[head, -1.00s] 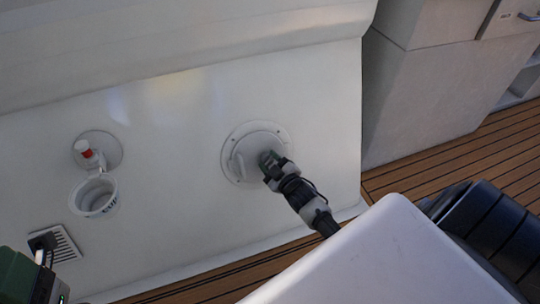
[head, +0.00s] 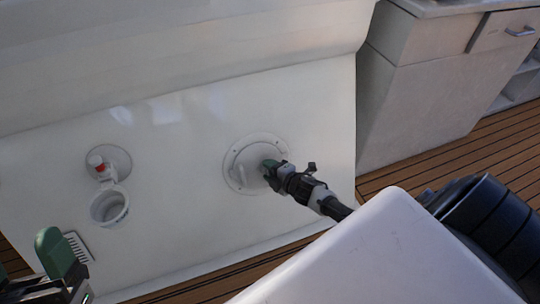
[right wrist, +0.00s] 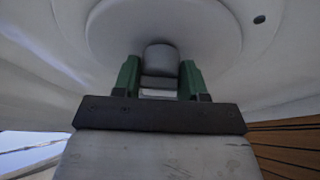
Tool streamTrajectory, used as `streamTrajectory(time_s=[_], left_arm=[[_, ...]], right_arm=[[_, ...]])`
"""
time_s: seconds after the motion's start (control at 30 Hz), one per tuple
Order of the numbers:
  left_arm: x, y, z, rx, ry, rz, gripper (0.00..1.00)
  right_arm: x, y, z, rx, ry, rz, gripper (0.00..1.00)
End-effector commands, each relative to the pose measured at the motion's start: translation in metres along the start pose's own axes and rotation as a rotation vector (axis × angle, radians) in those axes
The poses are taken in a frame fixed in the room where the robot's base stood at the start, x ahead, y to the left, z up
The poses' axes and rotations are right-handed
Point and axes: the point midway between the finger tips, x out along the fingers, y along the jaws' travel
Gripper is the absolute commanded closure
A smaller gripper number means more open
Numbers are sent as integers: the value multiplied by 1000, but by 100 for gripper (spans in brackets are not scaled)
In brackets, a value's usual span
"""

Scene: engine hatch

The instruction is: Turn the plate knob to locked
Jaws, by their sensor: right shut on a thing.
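The round white hatch plate (head: 257,145) is set in the white panel, left of the cabinet. A pale raised part of its knob (head: 238,173) shows just left of my right gripper (head: 268,168). In the right wrist view my green fingers (right wrist: 160,82) stand on both sides of the grey knob (right wrist: 160,58), shut on it. The fingers hide part of the knob in the head view, and I cannot read any lock mark. My left gripper (head: 62,262) is at the lower left, away from the plate; its finger gap is not clear.
A white cup-like fitting (head: 109,208) and a red-and-white cap (head: 97,163) are on the panel to the left. A vent grille (head: 76,247) is below them. A grey cabinet (head: 420,100) stands at the right above the wooden deck (head: 500,150).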

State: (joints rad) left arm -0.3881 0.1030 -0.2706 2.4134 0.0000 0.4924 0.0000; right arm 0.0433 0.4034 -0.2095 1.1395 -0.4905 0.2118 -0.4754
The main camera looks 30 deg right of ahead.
Motion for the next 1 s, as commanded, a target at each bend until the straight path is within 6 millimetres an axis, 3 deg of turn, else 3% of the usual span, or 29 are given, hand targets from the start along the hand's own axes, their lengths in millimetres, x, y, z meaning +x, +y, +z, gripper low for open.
streamTrajectory(time_s=[0.3, 0.7, 0.73, 0.8, 0.9, 1.0], left_arm=[[1, -3, 18, 8, -146, -5, 23], [0, -3, 20, 9, -158, -5, 23], [0, -3, 20, 9, -158, -5, 23], [0, -3, 20, 9, -158, -5, 23], [0, -3, 20, 9, -158, -5, 23], [0, -3, 20, 9, -157, -5, 23]], right_arm=[[0, 1, -1, -67, 5, -28, 82], [1, 0, -1, -73, 5, -30, 82], [1, 0, -1, -73, 5, -30, 56], [1, 0, -1, -73, 5, -30, 46], [0, 0, -1, -72, 5, -30, 34], [0, 0, -1, -71, 4, -30, 34]])
